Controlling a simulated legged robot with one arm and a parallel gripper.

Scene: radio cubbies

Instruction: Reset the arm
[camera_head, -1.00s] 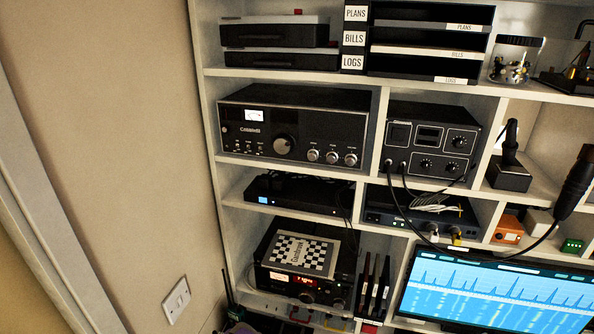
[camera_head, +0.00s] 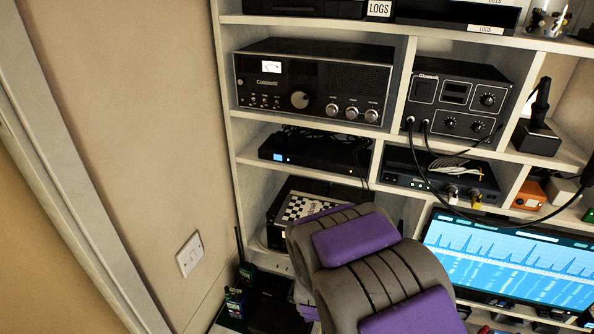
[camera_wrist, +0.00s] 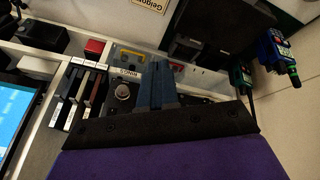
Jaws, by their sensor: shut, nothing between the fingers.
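My arm, grey with purple pads, rises into the lower middle of the head view, in front of the lower cubbies. It covers most of the radio with the checkered card (camera_head: 302,207). My gripper's fingertips do not show clearly there. In the wrist view my gripper (camera_wrist: 160,68) shows two blue-grey fingers close together, with nothing between them. They lie in front of a shelf with small items.
Shelves hold a large black radio (camera_head: 315,88), a smaller unit (camera_head: 455,105) and cables. A lit monitor (camera_head: 510,260) stands at lower right. Walkie-talkies (camera_head: 236,300) stand at lower left, also in the wrist view (camera_wrist: 277,55). A bare wall with a switch (camera_head: 189,254) is left.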

